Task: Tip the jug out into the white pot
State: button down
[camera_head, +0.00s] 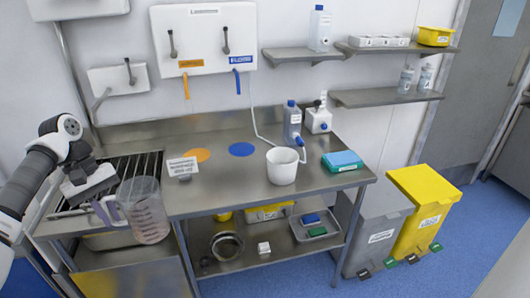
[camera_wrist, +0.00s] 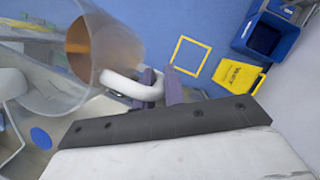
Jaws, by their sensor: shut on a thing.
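The clear jug (camera_head: 146,212) is held upright, or close to it, at the left front of the steel table. My gripper (camera_head: 108,208) is shut on its handle. In the wrist view the jug (camera_wrist: 115,50) fills the upper left, and its pale handle (camera_wrist: 132,85) sits between the purple fingertips (camera_wrist: 160,88). I cannot tell clearly whether liquid is in the jug. The white pot (camera_head: 282,166) stands upright on the table top, right of the jug and apart from it.
A sign (camera_head: 183,168), an orange disc (camera_head: 198,155) and a blue disc (camera_head: 241,149) lie between jug and pot. A blue-capped bottle (camera_head: 292,122) stands behind the pot, and a teal box (camera_head: 342,160) lies right of it. Bins (camera_head: 420,210) stand at the right.

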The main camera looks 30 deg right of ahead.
aim_at(283, 161)
jog(key=i+l, duration=0.1)
jog(key=l, duration=0.3)
jog(key=i+l, duration=0.15)
jog(key=l, duration=0.2)
jog(key=i+l, duration=0.1)
jog(key=l, duration=0.3)
jog(key=i+l, duration=0.15)
jog(key=l, duration=0.2)
jog(key=i+l, duration=0.1)
jog(key=l, duration=0.3)
jog(key=i+l, duration=0.15)
jog(key=l, duration=0.2)
jog(key=i+l, duration=0.1)
jog(key=l, duration=0.3)
